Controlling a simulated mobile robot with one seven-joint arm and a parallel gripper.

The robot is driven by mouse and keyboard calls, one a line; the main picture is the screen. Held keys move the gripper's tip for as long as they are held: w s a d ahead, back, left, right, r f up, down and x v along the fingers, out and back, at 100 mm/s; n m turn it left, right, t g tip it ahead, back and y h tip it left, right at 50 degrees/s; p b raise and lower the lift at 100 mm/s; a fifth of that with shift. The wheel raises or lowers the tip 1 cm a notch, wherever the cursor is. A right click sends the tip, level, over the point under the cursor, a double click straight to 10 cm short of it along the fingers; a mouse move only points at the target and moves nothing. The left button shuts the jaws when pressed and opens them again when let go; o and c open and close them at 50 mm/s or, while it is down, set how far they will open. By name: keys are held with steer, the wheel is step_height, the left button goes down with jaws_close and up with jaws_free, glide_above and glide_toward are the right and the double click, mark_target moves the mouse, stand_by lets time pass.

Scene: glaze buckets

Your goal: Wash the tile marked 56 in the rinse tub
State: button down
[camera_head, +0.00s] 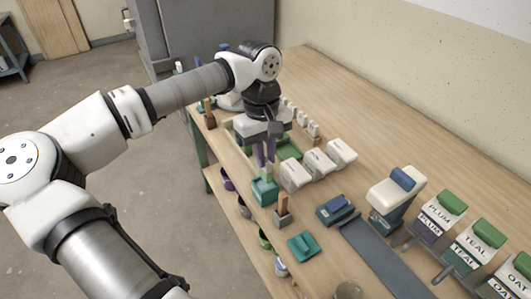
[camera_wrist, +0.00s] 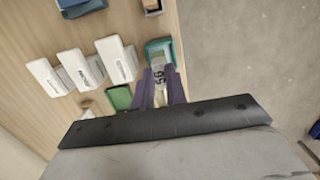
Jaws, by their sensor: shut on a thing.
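My gripper (camera_head: 264,158) points down with its purple fingers shut on a pale tile. A small teal tub (camera_head: 264,191) stands just below the fingertips near the table's left edge. It also shows in the wrist view (camera_wrist: 152,46), behind the tile. The tile's lower end is at the tub's opening; I cannot tell how deep it reaches. No label on the tub is readable, so I cannot confirm that it is the rinse tub.
Three white boxes (camera_head: 319,163) stand right of the tub. A green-bottomed tray (camera_head: 289,150) lies behind it. A wooden-handled tool in a grey block (camera_head: 283,219), a blue block (camera_head: 335,210) and a teal block (camera_head: 302,246) are in front. Labelled bins (camera_head: 476,245) stand at right.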

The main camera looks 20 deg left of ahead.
mark_target(266, 173)
steer(key=shift+f+b, duration=2.8)
steer(key=shift+f, duration=0.55)
steer(key=shift+r, duration=0.2)
